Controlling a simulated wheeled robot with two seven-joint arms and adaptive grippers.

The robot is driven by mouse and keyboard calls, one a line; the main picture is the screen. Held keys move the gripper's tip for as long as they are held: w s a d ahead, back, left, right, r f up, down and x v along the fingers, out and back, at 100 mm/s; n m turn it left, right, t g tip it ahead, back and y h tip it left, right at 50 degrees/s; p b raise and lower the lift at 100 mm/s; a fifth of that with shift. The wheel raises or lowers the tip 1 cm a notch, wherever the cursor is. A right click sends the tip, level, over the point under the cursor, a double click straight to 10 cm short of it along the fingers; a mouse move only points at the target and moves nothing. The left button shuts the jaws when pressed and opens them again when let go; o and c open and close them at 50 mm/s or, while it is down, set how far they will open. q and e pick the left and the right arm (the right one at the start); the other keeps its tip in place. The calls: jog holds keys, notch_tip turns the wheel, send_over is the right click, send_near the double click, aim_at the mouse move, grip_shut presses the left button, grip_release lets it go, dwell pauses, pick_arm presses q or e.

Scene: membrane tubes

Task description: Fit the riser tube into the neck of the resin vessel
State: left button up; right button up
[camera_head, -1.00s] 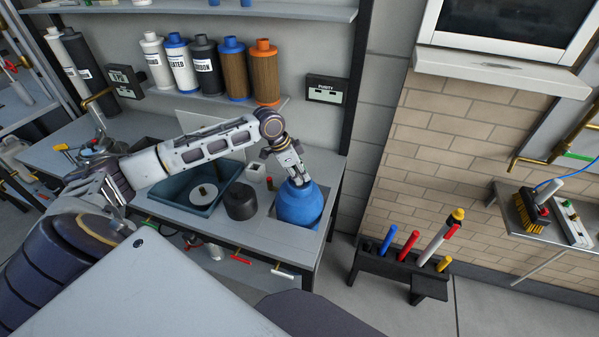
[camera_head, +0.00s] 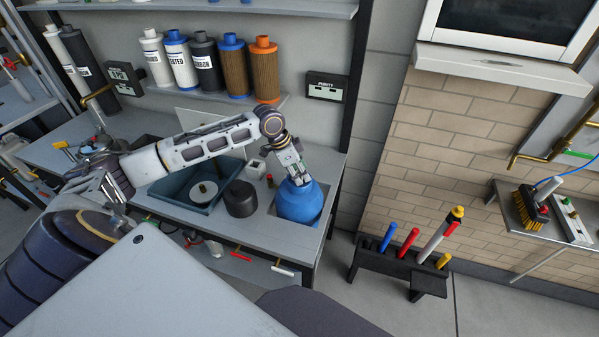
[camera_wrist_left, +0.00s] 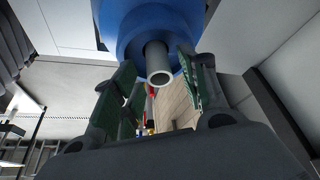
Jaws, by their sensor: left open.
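The resin vessel (camera_head: 299,205) is a round blue container set in the right end of the workbench. In the left wrist view the blue vessel (camera_wrist_left: 128,35) fills the top middle. A grey hollow riser tube (camera_wrist_left: 158,65) sticks out of its neck, its open end facing the camera. How deep the tube sits is hidden. My left gripper (camera_head: 299,181) is right at the top of the vessel. In the wrist view its open fingers (camera_wrist_left: 157,88) stand on either side of the tube end, with gaps between. My right gripper is not in view.
A dark round lid-like block (camera_head: 241,198) and a blue-grey tray (camera_head: 170,194) with a white disc lie left of the vessel. A row of filter cartridges (camera_head: 204,62) stands on the shelf behind. A black rack (camera_head: 401,266) with coloured tubes stands on the floor to the right.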

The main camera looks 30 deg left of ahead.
pick_arm(q)
jog(key=shift+r, duration=0.4)
jog(key=v, duration=0.5)
jog(key=shift+a+r, duration=0.15)
jog(key=shift+r, duration=0.25)
jog(key=v, duration=0.6)
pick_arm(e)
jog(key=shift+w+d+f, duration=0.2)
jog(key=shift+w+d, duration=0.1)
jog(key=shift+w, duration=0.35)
pick_arm(q)
jog(key=shift+s+r, duration=0.1)
jog(key=shift+s, duration=0.05)
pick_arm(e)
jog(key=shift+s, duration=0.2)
